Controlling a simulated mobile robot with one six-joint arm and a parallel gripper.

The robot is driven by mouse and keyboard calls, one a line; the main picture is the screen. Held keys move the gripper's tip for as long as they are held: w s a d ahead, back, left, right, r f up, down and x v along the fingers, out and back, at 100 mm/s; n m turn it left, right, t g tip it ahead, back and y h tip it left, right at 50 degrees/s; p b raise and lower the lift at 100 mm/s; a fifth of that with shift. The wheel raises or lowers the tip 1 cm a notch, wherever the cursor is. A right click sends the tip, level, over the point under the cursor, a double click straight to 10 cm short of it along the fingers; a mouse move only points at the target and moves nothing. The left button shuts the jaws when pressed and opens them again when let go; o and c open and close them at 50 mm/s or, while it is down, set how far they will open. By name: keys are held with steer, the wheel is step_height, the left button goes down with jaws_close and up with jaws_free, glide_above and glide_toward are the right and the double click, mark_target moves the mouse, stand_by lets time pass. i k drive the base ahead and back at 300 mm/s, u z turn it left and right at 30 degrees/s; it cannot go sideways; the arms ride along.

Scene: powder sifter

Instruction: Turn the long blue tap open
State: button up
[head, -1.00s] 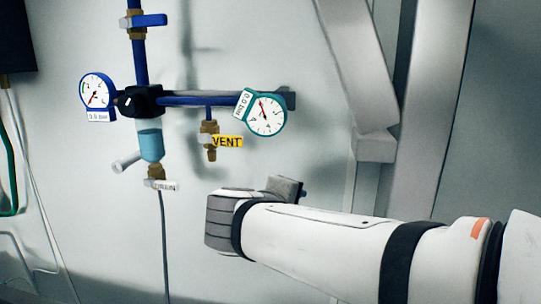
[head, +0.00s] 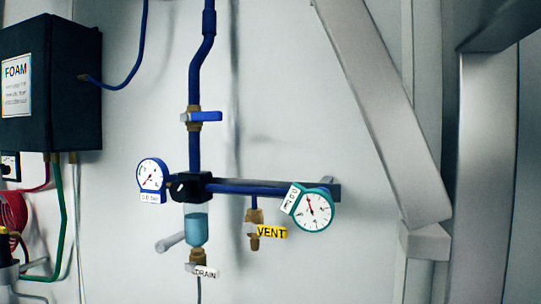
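The long blue tap (head: 206,116) is a flat blue lever on a brass valve body in the vertical blue pipe (head: 194,85). It shows in the upper middle of the head view. The lever points right, crosswise to the pipe. My gripper is not in view, so its state and its distance from the tap do not show.
Below the tap are a blue-rimmed gauge (head: 152,175), a green-rimmed gauge (head: 312,208), a yellow VENT tag (head: 272,233) and a DRAIN tag (head: 205,272). A dark FOAM box (head: 85,90) hangs left. A grey slanted beam (head: 385,105) stands right. The space before the tap looks clear.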

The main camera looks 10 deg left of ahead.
mark_target(201, 116)
steer(key=k, duration=1.1)
steer(key=u, duration=0.65)
steer(key=i, duration=1.25)
steer(key=u, duration=0.6)
